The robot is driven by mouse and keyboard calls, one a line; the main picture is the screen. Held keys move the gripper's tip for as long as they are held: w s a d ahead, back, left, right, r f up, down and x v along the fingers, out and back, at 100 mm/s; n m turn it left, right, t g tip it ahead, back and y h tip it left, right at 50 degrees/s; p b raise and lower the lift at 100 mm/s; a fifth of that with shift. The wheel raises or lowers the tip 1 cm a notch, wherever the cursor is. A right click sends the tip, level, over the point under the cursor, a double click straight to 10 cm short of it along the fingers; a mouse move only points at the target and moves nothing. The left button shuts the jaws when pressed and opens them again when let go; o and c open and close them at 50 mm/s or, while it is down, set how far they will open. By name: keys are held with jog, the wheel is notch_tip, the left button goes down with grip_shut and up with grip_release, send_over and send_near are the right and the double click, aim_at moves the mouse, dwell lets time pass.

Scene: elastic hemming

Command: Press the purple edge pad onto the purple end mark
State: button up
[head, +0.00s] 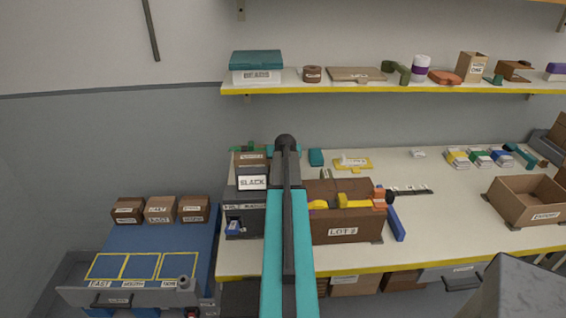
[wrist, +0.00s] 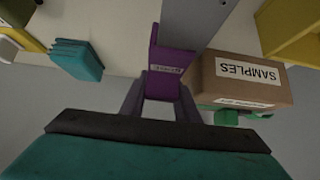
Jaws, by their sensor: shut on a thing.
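My gripper (wrist: 161,90) shows in the wrist view, its two dark fingers shut on a purple pad (wrist: 172,60) with a small label. The pad has an upright side at the left and reaches up beside a grey bar (wrist: 195,18); I cannot tell whether they touch. In the head view my own arm covers the gripper and the pad.
A brown SAMPLES box (wrist: 240,82) stands close right of the pad in the wrist view. A teal stack (wrist: 77,58) lies to the left. In the head view, the SLACK display (head: 252,182) and LOT 2 box (head: 345,230) flank my arm; a loaded shelf (head: 390,88) hangs above.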

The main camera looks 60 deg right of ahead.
jog(key=shift+f, duration=1.4)
jog(key=o, duration=0.9)
jog(key=shift+f+p, duration=0.1)
jog(key=shift+p, duration=0.3)
jog(key=shift+b+v, duration=1)
jog(key=shift+v, duration=0.7)
jog(key=b+v, duration=0.2)
jog(key=v, duration=0.8)
jog(key=shift+s, duration=0.15)
